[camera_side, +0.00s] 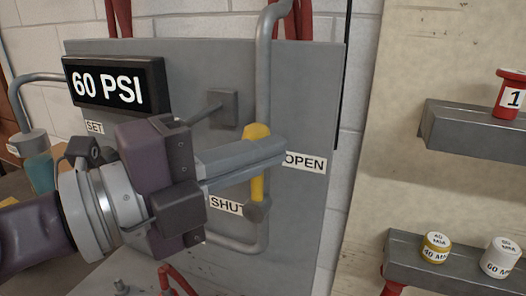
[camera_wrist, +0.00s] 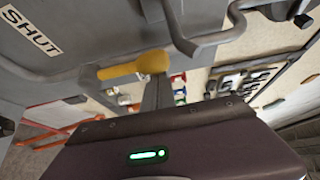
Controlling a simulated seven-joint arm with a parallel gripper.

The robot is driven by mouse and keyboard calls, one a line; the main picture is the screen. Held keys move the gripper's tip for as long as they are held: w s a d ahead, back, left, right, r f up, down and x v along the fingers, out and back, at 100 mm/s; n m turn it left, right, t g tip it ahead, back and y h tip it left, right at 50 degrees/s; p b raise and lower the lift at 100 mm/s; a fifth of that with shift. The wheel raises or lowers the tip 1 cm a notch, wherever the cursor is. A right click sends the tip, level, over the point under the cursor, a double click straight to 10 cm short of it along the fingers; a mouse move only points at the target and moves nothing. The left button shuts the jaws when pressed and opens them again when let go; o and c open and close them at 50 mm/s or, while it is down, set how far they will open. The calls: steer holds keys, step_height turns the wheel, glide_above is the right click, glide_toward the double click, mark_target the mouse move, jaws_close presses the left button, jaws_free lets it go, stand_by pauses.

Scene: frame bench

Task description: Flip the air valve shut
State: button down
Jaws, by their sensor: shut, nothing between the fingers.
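The air valve's yellow handle (camera_side: 257,186) stands upright along the grey pipe on the panel, its rounded end at the top and a grey pivot at the bottom. My gripper (camera_side: 284,152) is shut and empty. Its fingers reach across the handle from the left and hide its middle; I cannot tell whether they touch it. The OPEN label (camera_side: 305,163) is just right of the fingertips, and the SHUT label (camera_side: 227,205) is at the lower left of the handle. In the wrist view the yellow handle (camera_wrist: 130,70) lies sideways near my fingers (camera_wrist: 157,92).
A black 60 PSI display (camera_side: 117,84) and a SET label (camera_side: 95,128) are on the panel's left side. A grey knob or lever (camera_side: 222,108) sticks out above my fingers. Shelves (camera_side: 470,130) with small weights are at the right, apart from the panel.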

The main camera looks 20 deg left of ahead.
steer(key=a+f, duration=0.2)
steer(key=a, duration=0.6)
steer(key=shift+a+f, duration=0.15)
steer(key=shift+f, duration=0.05)
stand_by(0.4)
stand_by(0.9)
